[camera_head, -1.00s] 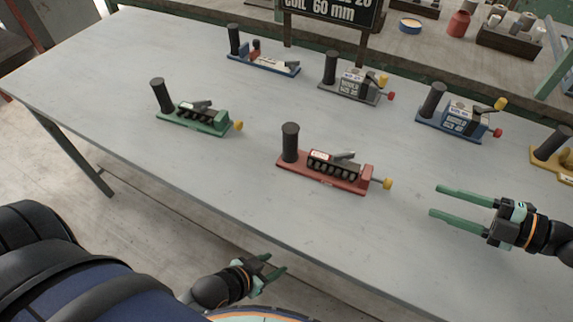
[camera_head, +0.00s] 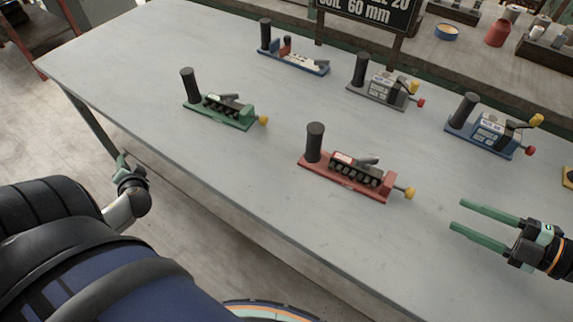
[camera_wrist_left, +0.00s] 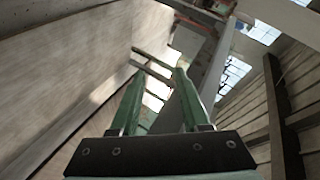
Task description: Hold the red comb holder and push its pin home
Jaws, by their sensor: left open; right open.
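The red comb holder (camera_head: 345,178) lies on the grey table, with a black upright post (camera_head: 314,143) at its left end and a dark comb block along its middle. Its pin (camera_head: 405,192) has a yellow knob and sticks out from the right end, with some shaft showing. My right gripper (camera_head: 472,218) is open and empty, to the right of and nearer than the pin, its fingers pointing left. My left gripper (camera_head: 122,165) is beside the table's front left edge, away from the holder. In the left wrist view its fingers (camera_wrist_left: 155,85) are apart with nothing between them.
A green holder (camera_head: 222,110) stands behind and left of the red one. Grey (camera_head: 380,88) and blue (camera_head: 490,130) holders and another blue-based fixture (camera_head: 292,58) stand farther back. A sign (camera_head: 368,10) rises at the back. The table's front (camera_head: 300,225) is clear.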

